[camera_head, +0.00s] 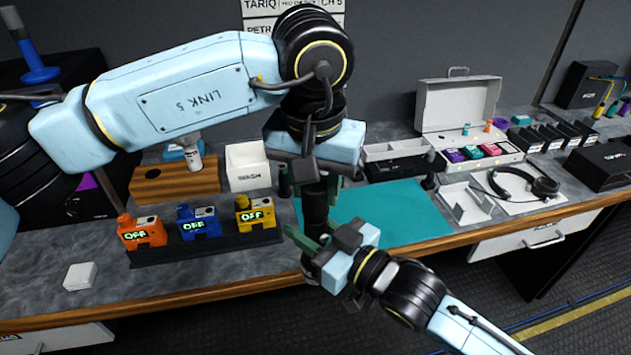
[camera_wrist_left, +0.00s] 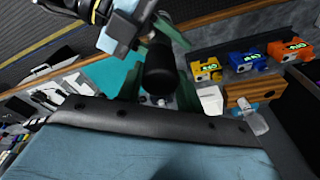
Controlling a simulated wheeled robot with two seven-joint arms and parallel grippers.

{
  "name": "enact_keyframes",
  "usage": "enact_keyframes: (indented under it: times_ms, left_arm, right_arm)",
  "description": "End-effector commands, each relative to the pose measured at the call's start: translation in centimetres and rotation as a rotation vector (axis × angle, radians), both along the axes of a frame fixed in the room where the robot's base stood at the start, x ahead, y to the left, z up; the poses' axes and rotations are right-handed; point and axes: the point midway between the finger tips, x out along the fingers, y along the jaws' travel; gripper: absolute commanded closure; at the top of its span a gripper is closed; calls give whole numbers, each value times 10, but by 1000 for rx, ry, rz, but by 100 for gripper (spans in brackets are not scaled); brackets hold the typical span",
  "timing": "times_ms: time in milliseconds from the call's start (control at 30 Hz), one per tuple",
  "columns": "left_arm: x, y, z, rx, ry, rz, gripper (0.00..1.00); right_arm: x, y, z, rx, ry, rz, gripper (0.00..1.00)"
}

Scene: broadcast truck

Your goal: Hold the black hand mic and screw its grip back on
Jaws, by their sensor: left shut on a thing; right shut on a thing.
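The black hand mic (camera_head: 315,208) stands roughly upright above the front part of the counter. My left gripper (camera_head: 314,180) comes from above and is shut on its upper part. In the left wrist view the mic shows as a thick black cylinder (camera_wrist_left: 160,72) between green fingers. My right gripper (camera_head: 312,250) comes from the lower right and is shut around the lower end of the mic, where the grip is. The fingers hide most of the grip and the joint, so I cannot tell how the two parts meet. My right gripper also shows in the left wrist view (camera_wrist_left: 148,25).
Orange (camera_head: 142,232), blue (camera_head: 198,224) and yellow (camera_head: 256,215) packs reading OFF stand on a black rack at left. A teal mat (camera_head: 400,212) lies behind and right of the grippers, mostly bare. A headset (camera_head: 520,185) and an open case (camera_head: 460,107) are at right.

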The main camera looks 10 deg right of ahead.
Motion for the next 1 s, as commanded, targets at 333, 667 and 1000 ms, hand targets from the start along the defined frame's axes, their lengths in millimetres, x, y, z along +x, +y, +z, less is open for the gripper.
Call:
enact_keyframes:
  times_ms: [333, 667, 1000]
  left_arm:
    - [0, 0, -5, 0, 0, 0, 86]
    - [0, 0, -12, 0, 1, 0, 86]
    - [1, 1, -11, 0, 0, -322, 86]
  right_arm:
    - [0, 0, 1, 2, -4, 0, 100]
    - [0, 0, 1, 2, -4, 0, 100]
    - [0, 0, 1, 1, -3, 0, 100]
